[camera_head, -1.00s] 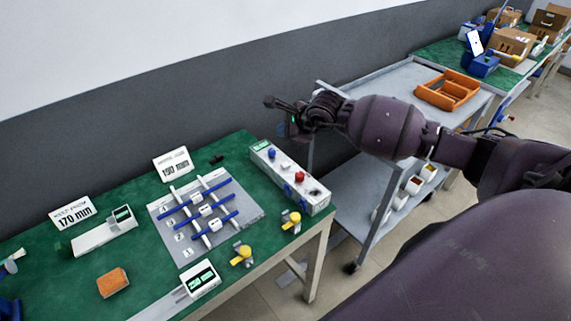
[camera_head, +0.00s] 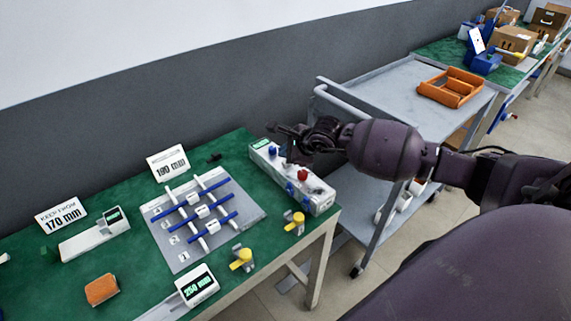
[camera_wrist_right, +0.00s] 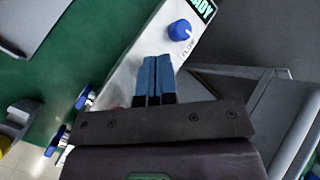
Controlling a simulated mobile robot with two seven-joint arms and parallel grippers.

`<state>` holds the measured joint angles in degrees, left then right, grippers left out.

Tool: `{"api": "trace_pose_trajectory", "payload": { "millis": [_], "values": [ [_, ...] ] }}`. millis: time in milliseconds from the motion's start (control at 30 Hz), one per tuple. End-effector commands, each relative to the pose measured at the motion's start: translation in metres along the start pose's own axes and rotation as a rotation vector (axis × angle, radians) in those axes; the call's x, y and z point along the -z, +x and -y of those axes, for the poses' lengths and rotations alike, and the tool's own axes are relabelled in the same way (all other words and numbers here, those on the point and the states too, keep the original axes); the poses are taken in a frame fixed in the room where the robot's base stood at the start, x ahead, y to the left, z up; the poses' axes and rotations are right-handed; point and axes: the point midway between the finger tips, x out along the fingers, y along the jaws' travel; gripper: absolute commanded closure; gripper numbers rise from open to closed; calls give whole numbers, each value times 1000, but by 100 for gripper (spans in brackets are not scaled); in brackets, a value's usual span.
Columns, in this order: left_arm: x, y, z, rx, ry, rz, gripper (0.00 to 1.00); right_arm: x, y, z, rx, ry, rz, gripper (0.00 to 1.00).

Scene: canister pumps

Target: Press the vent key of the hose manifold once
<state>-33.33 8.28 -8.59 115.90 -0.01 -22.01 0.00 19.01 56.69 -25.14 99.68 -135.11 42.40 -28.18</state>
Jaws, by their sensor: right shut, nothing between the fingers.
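The hose manifold (camera_head: 318,206) is a long white box at the right end of the green table. It has a blue knob (camera_head: 272,151), a red knob (camera_head: 303,174) and blue fittings on its front side. My right gripper (camera_head: 290,153) is shut and empty, just over the manifold's top between these knobs. In the right wrist view the blue fingertips (camera_wrist_right: 155,80) are together over the white top (camera_wrist_right: 150,45), below the blue knob marked FLOW (camera_wrist_right: 180,30) and the READY display (camera_wrist_right: 203,8). The gripper hides the middle of the top. I cannot make out the vent key or tell whether the fingertips touch.
A grey plate with crossed blue and white bars (camera_head: 250,212) lies left of the manifold. A grey cart (camera_head: 385,85) with an orange tray (camera_head: 452,87) stands to the right. Sign cards (camera_head: 168,163) stand at the back.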

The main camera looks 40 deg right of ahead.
Motion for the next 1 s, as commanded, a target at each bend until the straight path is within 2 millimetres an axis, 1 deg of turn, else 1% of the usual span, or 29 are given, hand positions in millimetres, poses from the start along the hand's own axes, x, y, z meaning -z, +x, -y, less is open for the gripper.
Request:
{"api": "trace_pose_trajectory", "payload": {
  "millis": [200, 700, 1000],
  "values": [
    [2, 0, 0, 0, 1, -5, 57, 0, 1, 0, 1, 0, 1, 100],
    [-4, 0, 0, 0, 0, 8, 57, 0, 1, 0, 1, 0, 1, 100],
    [-4, 0, 0, 0, 0, 8, 57, 0, 1, 0, 1, 0, 1, 100]
  ]
}}
